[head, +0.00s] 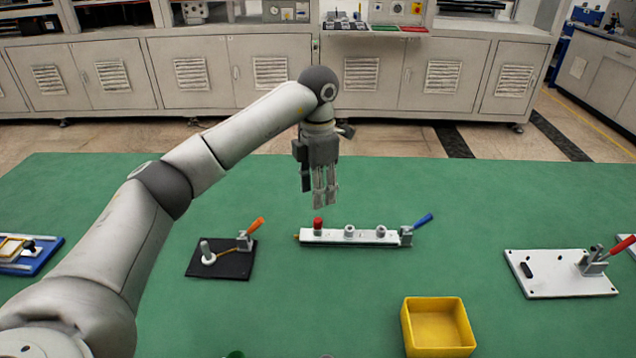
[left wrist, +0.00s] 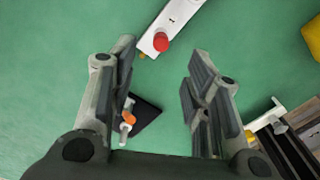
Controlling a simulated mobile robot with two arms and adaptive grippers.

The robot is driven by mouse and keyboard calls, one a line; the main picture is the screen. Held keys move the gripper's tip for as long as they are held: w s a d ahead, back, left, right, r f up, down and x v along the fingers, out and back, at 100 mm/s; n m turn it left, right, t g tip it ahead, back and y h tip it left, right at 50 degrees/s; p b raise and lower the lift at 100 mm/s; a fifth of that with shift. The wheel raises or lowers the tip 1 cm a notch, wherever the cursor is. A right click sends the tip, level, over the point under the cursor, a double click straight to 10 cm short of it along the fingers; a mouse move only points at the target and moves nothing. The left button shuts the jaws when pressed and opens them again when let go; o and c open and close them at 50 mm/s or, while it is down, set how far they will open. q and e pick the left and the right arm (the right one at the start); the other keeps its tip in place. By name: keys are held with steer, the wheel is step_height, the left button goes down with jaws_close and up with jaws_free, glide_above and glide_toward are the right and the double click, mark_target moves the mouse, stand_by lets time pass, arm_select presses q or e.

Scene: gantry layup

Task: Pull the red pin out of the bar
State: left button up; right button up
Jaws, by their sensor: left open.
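The red pin (head: 318,225) stands upright at the left end of the white bar (head: 333,238), which lies on the green table. In the left wrist view the red pin (left wrist: 161,42) shows near the top middle, on the end of the bar (left wrist: 184,13). My left gripper (head: 326,202) is open and empty, pointing down above the table behind the bar. In the left wrist view its fingers (left wrist: 163,75) are spread apart, with the pin beyond the gap and not touched. My right gripper is in neither view.
A black plate (head: 222,266) with an orange-handled clamp sits left of the bar. A blue-handled clamp (head: 408,235) is at the bar's right end. A yellow bin (head: 408,325) stands front right, and a white plate (head: 560,285) with a red-handled clamp lies far right.

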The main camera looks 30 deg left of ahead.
mark_target(318, 219)
arm_select(q)
step_height(318, 219, down, 9)
steer(key=shift+s+f+p, duration=0.1)
steer(key=shift+p, duration=0.25)
jaws_close()
stand_by(0.6)
